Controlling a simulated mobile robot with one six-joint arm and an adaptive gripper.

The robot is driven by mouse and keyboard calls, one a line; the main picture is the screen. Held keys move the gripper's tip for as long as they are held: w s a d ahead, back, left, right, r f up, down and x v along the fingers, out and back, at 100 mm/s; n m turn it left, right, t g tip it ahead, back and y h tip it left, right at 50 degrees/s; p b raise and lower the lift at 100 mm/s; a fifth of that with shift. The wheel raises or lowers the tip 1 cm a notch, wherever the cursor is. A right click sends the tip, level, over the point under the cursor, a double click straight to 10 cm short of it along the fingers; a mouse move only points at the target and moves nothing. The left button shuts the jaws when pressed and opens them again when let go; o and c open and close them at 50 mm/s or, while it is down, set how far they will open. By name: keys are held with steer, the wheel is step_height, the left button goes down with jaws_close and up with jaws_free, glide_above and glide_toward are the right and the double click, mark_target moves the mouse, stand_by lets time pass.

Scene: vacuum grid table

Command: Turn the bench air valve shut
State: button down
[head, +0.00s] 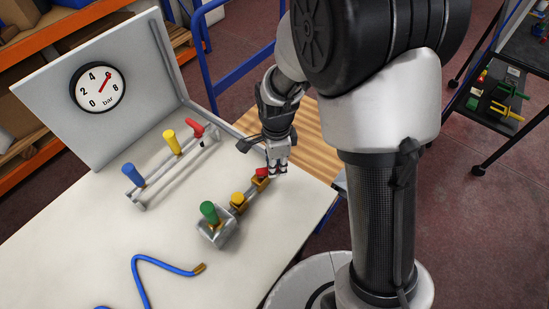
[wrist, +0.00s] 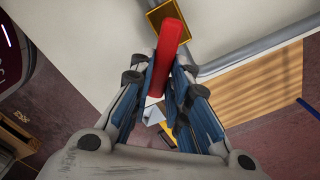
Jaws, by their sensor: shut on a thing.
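The bench air valve shows in the head view as a brass body (head: 260,184) under a small red handle (head: 261,172), at the end of a short pipe run on the bench. My gripper (head: 278,172) is low over the bench at this handle, partly hiding it. In the wrist view the red lever (wrist: 171,40) stands between the fingertips of my gripper (wrist: 166,68), which is shut on it. The lever's upper end lies over the brass body (wrist: 156,17). The lever points at a steep angle to the grey pipe there.
The pale bench (head: 90,240) carries a green-knobbed filter unit (head: 208,213), a yellow knob (head: 237,198), and a rail with blue, yellow and red handles (head: 172,142). A gauge (head: 98,88) is on the back panel. A blue hose (head: 160,262) lies in front.

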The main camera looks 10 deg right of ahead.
steer(key=m, duration=0.1)
steer(key=s+m, duration=0.1)
steer(key=m, duration=0.1)
steer(key=s+m+p, duration=0.1)
steer(key=m, duration=0.1)
steer(key=shift+a, duration=0.2)
steer(key=shift+s+a+m+p, duration=0.25)
steer(key=shift+s+m, duration=0.1)
steer(key=shift+m, duration=0.8)
steer(key=shift+s+a+m+p, duration=0.2)
steer(key=shift+s+m, duration=0.15)
steer(key=shift+m, duration=0.8)
steer(key=c, duration=1.5)
jaws_free()
steer(key=shift+r, duration=0.15)
step_height(320, 180, up, 12)
steer(key=shift+f, duration=0.1)
